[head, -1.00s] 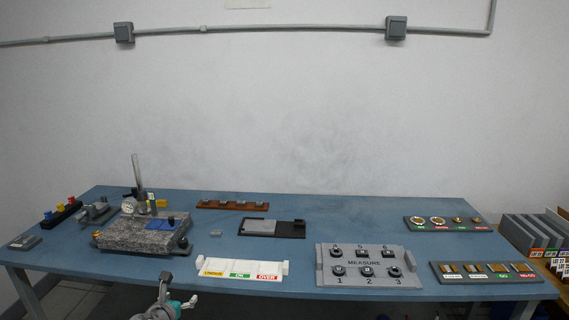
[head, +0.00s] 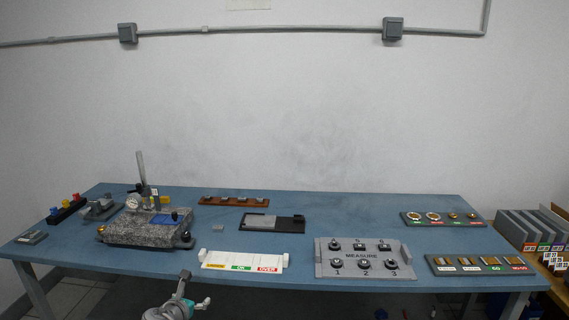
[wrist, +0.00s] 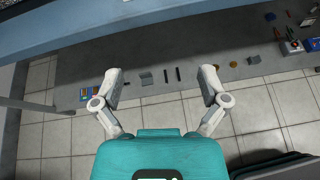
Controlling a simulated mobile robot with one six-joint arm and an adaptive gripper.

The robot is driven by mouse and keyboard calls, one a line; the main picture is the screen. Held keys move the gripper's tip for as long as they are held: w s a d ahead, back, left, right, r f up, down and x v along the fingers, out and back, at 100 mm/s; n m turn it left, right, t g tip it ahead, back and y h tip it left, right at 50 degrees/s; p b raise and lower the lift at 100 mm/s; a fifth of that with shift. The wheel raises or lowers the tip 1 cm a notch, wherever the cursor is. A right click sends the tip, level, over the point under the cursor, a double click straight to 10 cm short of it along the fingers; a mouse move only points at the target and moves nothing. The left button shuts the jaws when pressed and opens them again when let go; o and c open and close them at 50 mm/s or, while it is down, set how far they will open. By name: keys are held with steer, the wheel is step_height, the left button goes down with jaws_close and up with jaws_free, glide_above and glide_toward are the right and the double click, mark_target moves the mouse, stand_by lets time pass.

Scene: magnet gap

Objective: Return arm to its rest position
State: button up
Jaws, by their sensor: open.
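My gripper (wrist: 161,74) is open in the wrist view, its two pale fingers spread wide with nothing between them. It is off the table's near side, with the floor and a low grey surface below it. In the head view part of my arm shows at the bottom, in front of the table's near edge; the fingers are not clear there. The blue table (head: 330,215) runs across the head view, and its edge shows at the top of the wrist view (wrist: 150,22).
On the table stand a granite gauge stand (head: 145,229), a white sorting tray (head: 243,255), a grey MEASURE tray (head: 364,271), a black fixture (head: 289,224) and two dark trays of parts (head: 440,225) at the right. Grey bins (head: 520,230) stand beyond the right end.

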steer(key=w+d+f+m+g+h, duration=0.1)
steer(key=d+f+m+g, duration=0.2)
steer(key=d+m, duration=0.7)
steer(key=w+d+f+m+g+h, duration=0.1)
steer(key=d+f+m+g, duration=0.3)
steer(key=d, duration=0.9)
steer(key=s+d+f+m+g+y, duration=0.2)
steer(key=s+d+m+g, duration=0.15)
steer(key=d+m, duration=0.6)
steer(key=s+d+f+m+g+y, duration=0.2)
steer(key=s+d+m, duration=0.3)
steer(key=d+m, duration=0.45)
step_height(320, 180, up, 15)
steer(key=p, duration=1.4)
steer(key=shift+a+f, duration=0.2)
steer(key=shift+a, duration=0.05)
steer(key=shift+s, duration=0.1)
